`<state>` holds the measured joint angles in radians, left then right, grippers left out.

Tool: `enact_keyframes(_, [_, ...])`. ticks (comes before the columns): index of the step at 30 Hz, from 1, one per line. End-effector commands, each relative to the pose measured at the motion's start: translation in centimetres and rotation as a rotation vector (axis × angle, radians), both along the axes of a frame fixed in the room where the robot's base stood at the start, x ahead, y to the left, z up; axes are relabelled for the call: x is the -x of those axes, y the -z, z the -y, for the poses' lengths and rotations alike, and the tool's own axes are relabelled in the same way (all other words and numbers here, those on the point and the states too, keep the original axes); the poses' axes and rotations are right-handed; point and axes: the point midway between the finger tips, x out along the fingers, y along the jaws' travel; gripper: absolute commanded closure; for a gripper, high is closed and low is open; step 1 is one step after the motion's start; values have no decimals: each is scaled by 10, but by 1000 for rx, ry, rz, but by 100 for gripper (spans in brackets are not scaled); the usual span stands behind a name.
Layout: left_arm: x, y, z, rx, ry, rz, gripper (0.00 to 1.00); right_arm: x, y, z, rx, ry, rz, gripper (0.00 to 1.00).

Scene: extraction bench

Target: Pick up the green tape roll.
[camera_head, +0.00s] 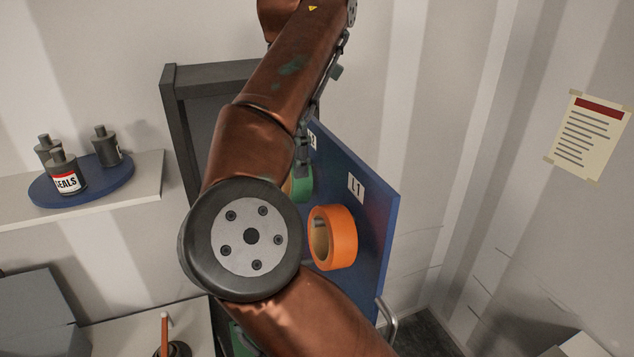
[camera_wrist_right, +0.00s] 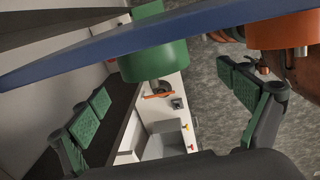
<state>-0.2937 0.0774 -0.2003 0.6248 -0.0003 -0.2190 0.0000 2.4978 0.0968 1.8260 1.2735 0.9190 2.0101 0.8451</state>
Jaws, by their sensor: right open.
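The green tape roll (camera_head: 303,186) hangs on the blue panel (camera_head: 376,221) in the head view, mostly hidden behind my right arm. In the right wrist view the green tape roll (camera_wrist_right: 153,61) shows at upper middle, below the edge of the blue panel (camera_wrist_right: 190,22). My right gripper (camera_wrist_right: 163,88) is open and empty, its green-padded fingers to either side of the roll in the picture. I cannot tell whether the roll is within finger depth. In the head view part of my right gripper (camera_head: 303,150) shows just above the roll. My left gripper is not in view.
An orange tape roll (camera_head: 340,238) hangs beside the green one, under the L1 label (camera_head: 356,188). The panel stands out from a dark cabinet (camera_head: 183,110). A shelf (camera_head: 140,185) at left holds a blue round tray (camera_head: 50,193) with dark bottles.

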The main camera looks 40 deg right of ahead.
Motion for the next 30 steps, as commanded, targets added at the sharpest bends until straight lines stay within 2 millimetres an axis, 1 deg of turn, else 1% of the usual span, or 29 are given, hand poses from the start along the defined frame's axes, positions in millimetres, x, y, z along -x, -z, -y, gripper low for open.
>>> enact_keyframes(1, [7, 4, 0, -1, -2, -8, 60, -1, 9, 0, -1, 2, -3, 5])
enact_keyframes(6, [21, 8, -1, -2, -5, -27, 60, -2, 25, 3, 1, 5, -2, 5])
enact_keyframes(11, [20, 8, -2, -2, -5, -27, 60, -7, 48, 6, 2, 7, -6, 5])
enact_keyframes(15, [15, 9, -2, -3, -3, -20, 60, -8, 65, 6, 4, 4, -3, 5])
enact_keyframes(21, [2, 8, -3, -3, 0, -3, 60, -9, 69, 6, 3, 2, 1, 5])
enact_keyframes(24, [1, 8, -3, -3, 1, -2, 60, -8, 69, 6, 3, 2, 1, 5])
enact_keyframes(30, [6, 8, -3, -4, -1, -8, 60, -8, 69, 6, 3, 2, 0, 18])
